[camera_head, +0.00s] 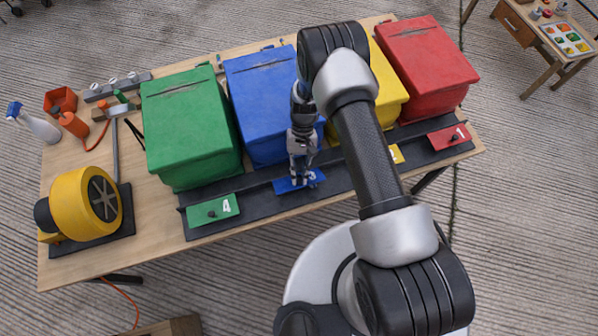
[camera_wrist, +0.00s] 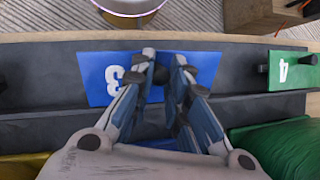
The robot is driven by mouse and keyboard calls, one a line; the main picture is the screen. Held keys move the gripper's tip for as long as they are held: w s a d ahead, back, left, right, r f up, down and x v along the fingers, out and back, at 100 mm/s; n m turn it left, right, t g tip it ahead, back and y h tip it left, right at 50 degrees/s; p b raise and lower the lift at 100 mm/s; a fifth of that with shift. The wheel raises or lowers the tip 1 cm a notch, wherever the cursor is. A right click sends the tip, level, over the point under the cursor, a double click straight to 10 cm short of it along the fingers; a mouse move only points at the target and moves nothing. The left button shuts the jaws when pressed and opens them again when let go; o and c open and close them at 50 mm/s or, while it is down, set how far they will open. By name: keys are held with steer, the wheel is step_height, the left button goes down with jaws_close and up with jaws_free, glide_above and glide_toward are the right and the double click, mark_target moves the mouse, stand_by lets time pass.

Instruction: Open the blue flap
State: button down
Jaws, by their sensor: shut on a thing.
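The blue flap (camera_head: 283,187) is a flat plate marked 3 on the dark rail in front of the blue box (camera_head: 262,85). In the wrist view the blue flap (camera_wrist: 97,72) lies beneath my fingertips, flat against the dark rail as far as I can see. My gripper (camera_head: 298,182) reaches down onto it from above. In the wrist view my gripper (camera_wrist: 163,54) has its fingers closed around the flap's small dark knob (camera_wrist: 160,74), which is mostly hidden between them.
Green (camera_head: 225,207), yellow (camera_head: 396,153) and red (camera_head: 449,138) flaps with dark knobs sit along the same rail. Green (camera_head: 190,130), yellow (camera_head: 388,90) and red (camera_head: 428,70) boxes flank the blue one. A yellow blower (camera_head: 80,200) stands at the left.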

steer(key=c, duration=1.5)
jaws_free()
steer(key=v, duration=1.2)
